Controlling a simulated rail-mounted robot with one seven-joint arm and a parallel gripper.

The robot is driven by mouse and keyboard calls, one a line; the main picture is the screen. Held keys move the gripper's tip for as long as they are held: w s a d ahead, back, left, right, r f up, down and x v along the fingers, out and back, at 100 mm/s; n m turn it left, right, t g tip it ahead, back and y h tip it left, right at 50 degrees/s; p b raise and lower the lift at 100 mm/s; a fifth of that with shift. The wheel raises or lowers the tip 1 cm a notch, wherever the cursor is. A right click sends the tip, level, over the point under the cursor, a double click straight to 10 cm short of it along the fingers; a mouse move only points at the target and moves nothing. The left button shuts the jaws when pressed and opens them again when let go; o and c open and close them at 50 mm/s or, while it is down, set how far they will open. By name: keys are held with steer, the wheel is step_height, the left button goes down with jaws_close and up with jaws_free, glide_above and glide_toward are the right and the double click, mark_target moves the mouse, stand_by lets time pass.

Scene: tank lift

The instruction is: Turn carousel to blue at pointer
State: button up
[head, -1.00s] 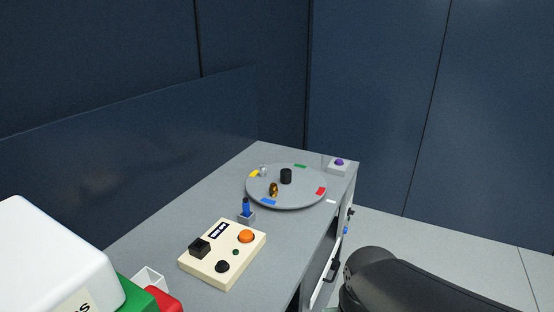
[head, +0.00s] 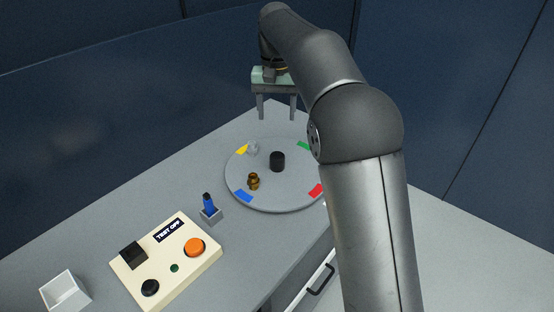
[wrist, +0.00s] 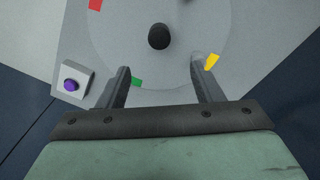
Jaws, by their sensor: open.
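The carousel (head: 285,190) is a round grey disc on the bench with a black centre knob (head: 277,161). Its rim has a blue patch (head: 243,195) at front left, yellow (head: 241,150) at back left, green (head: 303,145) at back right and red (head: 316,190) at front right. An amber bottle (head: 253,181) and a clear item (head: 252,148) stand on it. I cannot make out the pointer; my arm covers the disc's right side. My gripper (head: 276,108) is open and empty beyond the far rim. In the wrist view, its fingers (wrist: 163,82) spread over the disc's edge, short of the knob.
A cream control box (head: 165,262) with an orange button and a "TEST OFF" display sits at front left. A white open box (head: 65,292) is at lower left. A purple button (wrist: 70,85) is beside the disc.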

mark_target(277, 156)
step_height(277, 156, down, 17)
steer(key=shift+d+r, duration=0.1)
stand_by(0.3)
jaws_close()
